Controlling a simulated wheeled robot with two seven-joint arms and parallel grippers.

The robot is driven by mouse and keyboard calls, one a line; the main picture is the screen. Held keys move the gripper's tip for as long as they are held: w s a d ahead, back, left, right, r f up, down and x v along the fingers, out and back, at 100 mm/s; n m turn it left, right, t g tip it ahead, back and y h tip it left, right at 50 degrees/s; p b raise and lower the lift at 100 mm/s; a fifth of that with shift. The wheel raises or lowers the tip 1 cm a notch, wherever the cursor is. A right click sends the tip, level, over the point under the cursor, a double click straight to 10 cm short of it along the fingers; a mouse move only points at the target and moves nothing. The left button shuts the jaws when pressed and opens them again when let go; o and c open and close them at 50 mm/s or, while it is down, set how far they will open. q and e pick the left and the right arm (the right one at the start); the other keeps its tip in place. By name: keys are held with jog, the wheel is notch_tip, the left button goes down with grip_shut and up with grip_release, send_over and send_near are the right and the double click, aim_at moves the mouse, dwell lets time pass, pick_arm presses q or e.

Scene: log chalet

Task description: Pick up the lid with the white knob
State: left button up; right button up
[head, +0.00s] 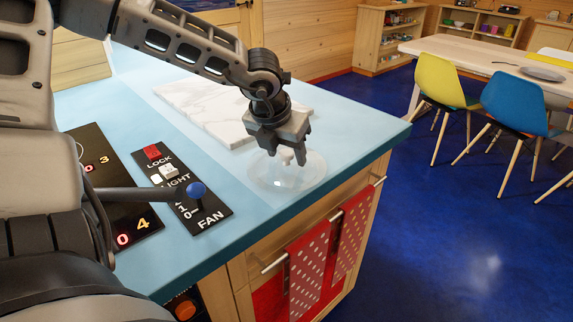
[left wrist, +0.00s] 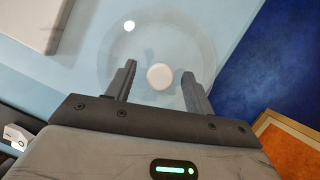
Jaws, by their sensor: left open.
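A clear glass lid (head: 262,176) with a white knob (head: 287,156) lies on the light blue countertop near its right edge. In the left wrist view the lid (left wrist: 118,35) is a faint transparent disc, and its round white knob (left wrist: 160,76) sits between the two fingers. My left gripper (head: 289,161) points down over the lid. It also shows in the left wrist view (left wrist: 158,84), open, with a gap between each finger and the knob. Whether the fingertips reach down to knob height I cannot tell. My right gripper is not in view.
A white marble board (head: 205,105) lies behind the lid. Red dotted towels (head: 308,268) hang at the counter front. Open blue floor lies right.

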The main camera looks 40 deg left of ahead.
pick_arm(q)
grip_shut()
jog(key=shift+r, duration=0.1)
